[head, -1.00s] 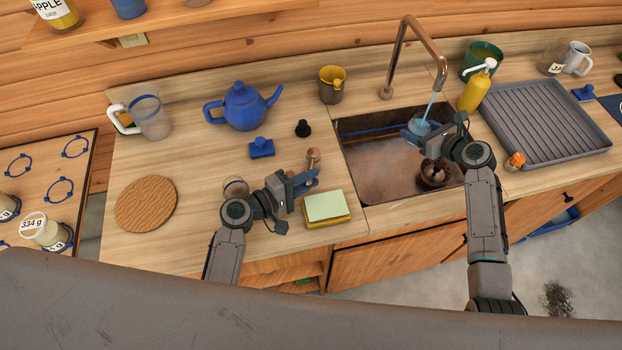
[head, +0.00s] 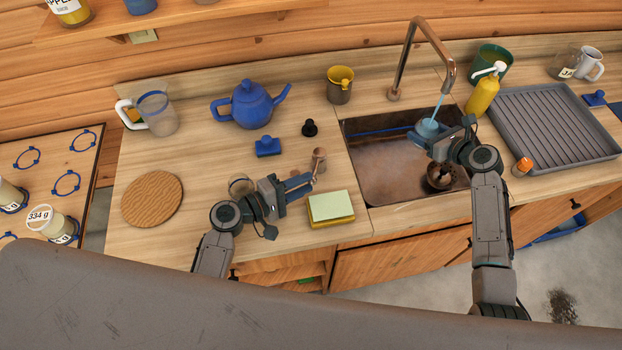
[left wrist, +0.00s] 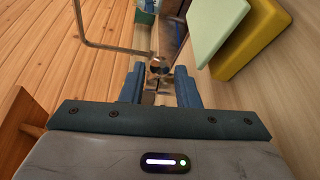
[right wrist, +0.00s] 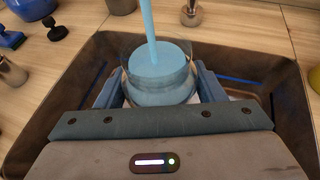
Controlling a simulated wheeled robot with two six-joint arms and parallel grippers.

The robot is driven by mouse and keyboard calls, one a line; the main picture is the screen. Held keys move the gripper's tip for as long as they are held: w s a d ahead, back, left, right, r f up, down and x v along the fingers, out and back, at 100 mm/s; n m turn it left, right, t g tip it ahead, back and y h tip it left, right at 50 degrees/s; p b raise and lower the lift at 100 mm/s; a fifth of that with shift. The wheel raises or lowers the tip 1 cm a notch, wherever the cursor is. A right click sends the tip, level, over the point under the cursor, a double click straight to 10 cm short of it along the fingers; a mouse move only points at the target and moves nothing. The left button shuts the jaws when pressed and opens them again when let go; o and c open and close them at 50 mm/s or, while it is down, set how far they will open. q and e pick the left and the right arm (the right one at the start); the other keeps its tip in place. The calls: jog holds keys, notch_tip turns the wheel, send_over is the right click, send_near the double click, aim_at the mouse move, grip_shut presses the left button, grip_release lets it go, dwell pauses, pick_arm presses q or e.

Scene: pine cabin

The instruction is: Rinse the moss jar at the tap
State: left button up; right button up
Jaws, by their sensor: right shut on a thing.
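My right gripper (head: 432,135) is shut on a clear glass jar (right wrist: 160,88), taken to be the moss jar, and holds it over the sink (head: 375,165). A blue water stream (head: 439,105) from the copper tap (head: 428,42) falls into the jar's mouth, and blue water shows inside. No label on the jar is visible. My left gripper (head: 303,184) is over the counter left of the sink. Its fingers are apart in the left wrist view (left wrist: 160,88). A small metal-headed tool (head: 319,157) stands just beyond their tips and appears clear of them.
A sponge (head: 331,208) lies near the left gripper. A blue teapot (head: 252,106), a yellow-lined cup (head: 340,85) and a glass pitcher (head: 158,112) stand behind. A yellow soap bottle (head: 482,95) and grey drying rack (head: 555,125) are right of the sink. A dark round object (head: 440,178) sits in the sink.

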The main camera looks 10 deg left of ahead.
pick_arm(q)
jog(key=v, duration=0.8)
jog(key=shift+s+a, duration=0.25)
jog(key=shift+a, duration=0.1)
pick_arm(e)
jog(key=shift+r, duration=0.1)
pick_arm(q)
jog(key=shift+r, duration=0.1)
pick_arm(e)
jog(key=shift+s, duration=0.1)
